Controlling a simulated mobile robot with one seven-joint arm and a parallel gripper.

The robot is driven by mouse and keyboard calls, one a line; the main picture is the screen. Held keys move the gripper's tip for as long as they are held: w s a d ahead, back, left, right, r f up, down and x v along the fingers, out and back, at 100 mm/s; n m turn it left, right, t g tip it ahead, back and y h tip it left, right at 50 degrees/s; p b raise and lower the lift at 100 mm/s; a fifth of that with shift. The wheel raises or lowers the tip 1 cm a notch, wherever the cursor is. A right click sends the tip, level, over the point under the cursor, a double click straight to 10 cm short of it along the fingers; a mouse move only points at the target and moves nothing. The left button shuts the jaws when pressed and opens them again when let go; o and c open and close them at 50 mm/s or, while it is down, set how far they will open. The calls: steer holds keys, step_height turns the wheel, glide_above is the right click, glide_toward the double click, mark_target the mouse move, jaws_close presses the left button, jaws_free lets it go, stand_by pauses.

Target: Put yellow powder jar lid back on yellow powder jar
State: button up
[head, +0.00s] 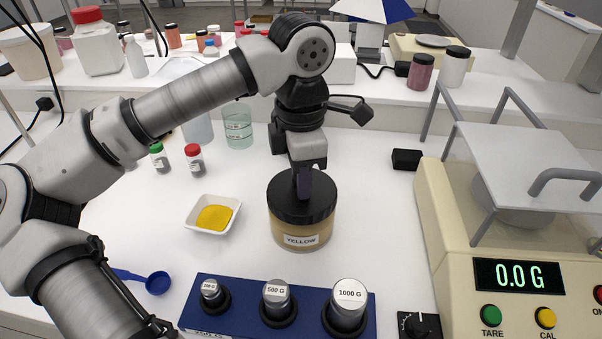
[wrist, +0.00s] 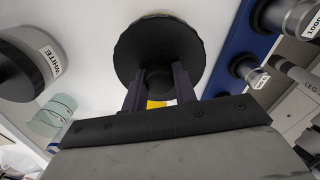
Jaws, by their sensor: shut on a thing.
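The yellow powder jar (head: 287,232), a squat jar with tan contents and a "YELLOW" label, stands upright on the white bench in the head view. Its black round lid (head: 279,202) is over the jar's mouth and looks level. I cannot tell whether it is fully seated. My gripper (head: 303,190) points down from above and is shut on the lid's central knob. In the wrist view the lid (wrist: 155,45) fills the top middle, with my fingers (wrist: 157,82) on either side of the knob. The lid hides the jar body there.
A white tray of yellow powder (head: 232,204) sits left of the jar. A blue weight rack (head: 245,302) lies in front. A scale (head: 462,225) reading 0.0 g is at right. Small red- and green-capped bottles (head: 194,160) and a beaker (head: 238,128) stand behind left.

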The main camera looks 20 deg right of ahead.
steer(key=shift+f+b, duration=0.25)
steer(key=shift+b, duration=0.15)
stand_by(0.5)
steer(key=o, duration=1)
steer(key=shift+o, duration=0.2)
steer(key=shift+r+p, duration=1.85)
steer(key=shift+r, duration=1.2)
steer(key=shift+f, duration=0.1)
